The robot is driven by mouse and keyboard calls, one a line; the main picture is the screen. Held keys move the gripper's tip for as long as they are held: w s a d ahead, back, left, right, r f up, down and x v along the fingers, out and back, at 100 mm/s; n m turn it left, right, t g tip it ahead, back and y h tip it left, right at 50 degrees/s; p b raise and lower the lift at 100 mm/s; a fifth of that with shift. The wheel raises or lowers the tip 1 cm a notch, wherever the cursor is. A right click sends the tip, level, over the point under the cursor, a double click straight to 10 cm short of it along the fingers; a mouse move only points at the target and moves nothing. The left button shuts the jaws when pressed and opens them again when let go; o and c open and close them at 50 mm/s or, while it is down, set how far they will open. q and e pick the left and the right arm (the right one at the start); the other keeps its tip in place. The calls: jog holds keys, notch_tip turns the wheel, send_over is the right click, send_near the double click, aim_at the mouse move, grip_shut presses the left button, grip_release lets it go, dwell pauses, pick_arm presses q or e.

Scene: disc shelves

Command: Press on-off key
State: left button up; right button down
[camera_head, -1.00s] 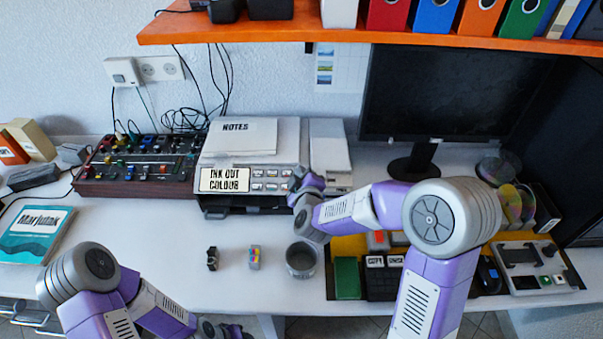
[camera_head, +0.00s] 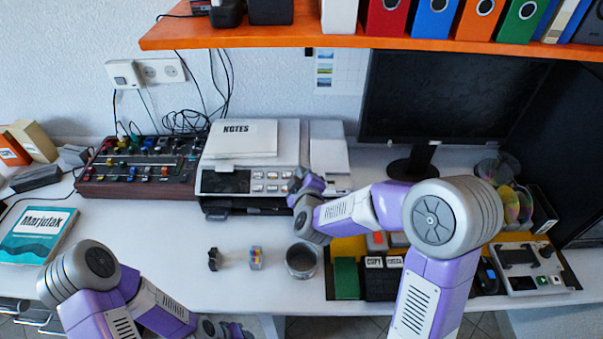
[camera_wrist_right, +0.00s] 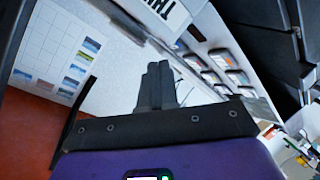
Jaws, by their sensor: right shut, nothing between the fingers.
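The printer (camera_head: 290,140) stands at the back of the desk, with a dark display (camera_head: 225,182) and several small grey keys (camera_head: 270,182) on its front panel. I cannot read which key is the on-off one. My right gripper (camera_head: 297,182) is at the right end of this panel, beside the keys. In the right wrist view its fingers (camera_wrist_right: 156,72) are shut and empty, and the printer keys (camera_wrist_right: 222,72) lie to their right. Contact with a key cannot be told.
A notes pad (camera_head: 240,138) lies on the printer. A mixer panel (camera_head: 140,168) stands left of it, and a monitor (camera_head: 450,95) right of it. A metal cup (camera_head: 301,262) is below my right gripper. The desk front at centre-left is mostly clear.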

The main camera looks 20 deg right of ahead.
jog(key=s+r+p, duration=0.2)
jog(key=r+p, duration=0.3)
jog(key=shift+s+a+r, duration=0.1)
jog(key=shift+s+a, duration=0.3)
dwell(0.5)
